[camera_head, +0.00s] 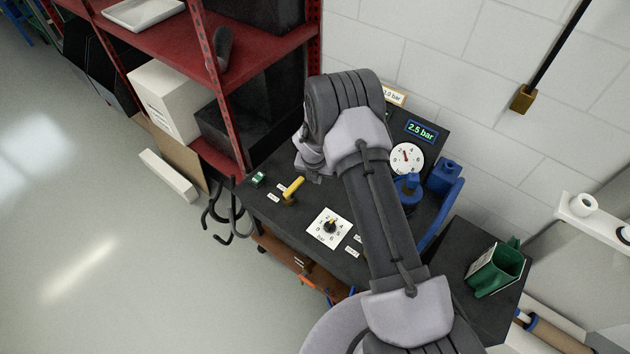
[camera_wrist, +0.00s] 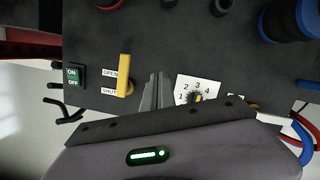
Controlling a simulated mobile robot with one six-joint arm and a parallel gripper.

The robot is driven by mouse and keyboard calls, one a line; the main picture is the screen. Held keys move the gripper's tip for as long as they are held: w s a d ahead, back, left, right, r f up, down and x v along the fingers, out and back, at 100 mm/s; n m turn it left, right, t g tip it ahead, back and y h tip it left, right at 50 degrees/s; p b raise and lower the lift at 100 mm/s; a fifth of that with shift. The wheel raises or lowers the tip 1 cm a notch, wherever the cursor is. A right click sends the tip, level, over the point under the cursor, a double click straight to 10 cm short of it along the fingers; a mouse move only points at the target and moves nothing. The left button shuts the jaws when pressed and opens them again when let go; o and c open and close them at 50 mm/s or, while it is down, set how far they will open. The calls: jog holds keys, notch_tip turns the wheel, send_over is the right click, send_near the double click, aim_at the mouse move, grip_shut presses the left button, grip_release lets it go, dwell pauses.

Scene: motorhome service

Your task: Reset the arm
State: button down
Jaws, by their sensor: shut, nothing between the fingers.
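My arm reaches over a dark workbench panel (camera_head: 262,212) in the head view, with its wrist bent down near the back. My gripper (camera_wrist: 157,80) shows in the wrist view with its fingers together and empty. They are above the panel, between a yellow lever (camera_wrist: 124,75) and a white numbered dial (camera_wrist: 198,88). The lever stands beside the labels OPEN and SHUT. The lever (camera_head: 293,190) and dial (camera_head: 329,228) also show in the head view, left of and below my forearm. My fingertips are hidden there.
A green ON/OFF switch (camera_wrist: 74,76) sits left of the lever. A display (camera_head: 422,131) reads 2.5 bar above a round gauge (camera_head: 406,158). Blue fittings (camera_head: 444,175) and a green holder (camera_head: 496,267) stand right of my arm. A red shelf (camera_head: 190,45) rises at left; floor is open beyond.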

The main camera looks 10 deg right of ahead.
jog(key=shift+s+d+r, duration=0.1)
jog(key=shift+s+r, duration=0.05)
jog(key=shift+r, duration=0.55)
jog(key=s+r+m+t, duration=0.1)
jog(key=s+r+m, duration=0.3)
jog(key=r, duration=0.5)
jog(key=s+r+m+b, duration=0.1)
jog(key=s+r+m, duration=0.1)
jog(key=r+m, duration=0.65)
jog(key=s+r+m+t, duration=0.1)
jog(key=s+r+m, duration=0.25)
jog(key=r, duration=0.75)
jog(key=s+a+r+m+y, duration=0.1)
jog(key=s+a+r+m, duration=0.1)
jog(key=s+m, duration=0.4)
jog(key=s+a+r+m+t+y+b, duration=0.1)
jog(key=s+r+m, duration=0.3)
jog(key=s, duration=0.6)
jog(key=s+a+r+m+y, duration=0.1)
jog(key=s+a+r+m, duration=0.1)
jog(key=s+m, duration=0.6)
jog(key=shift+a+r+m+b, duration=0.35)
jog(key=shift+r+m+b, duration=0.05)
jog(key=shift+r, duration=0.25)
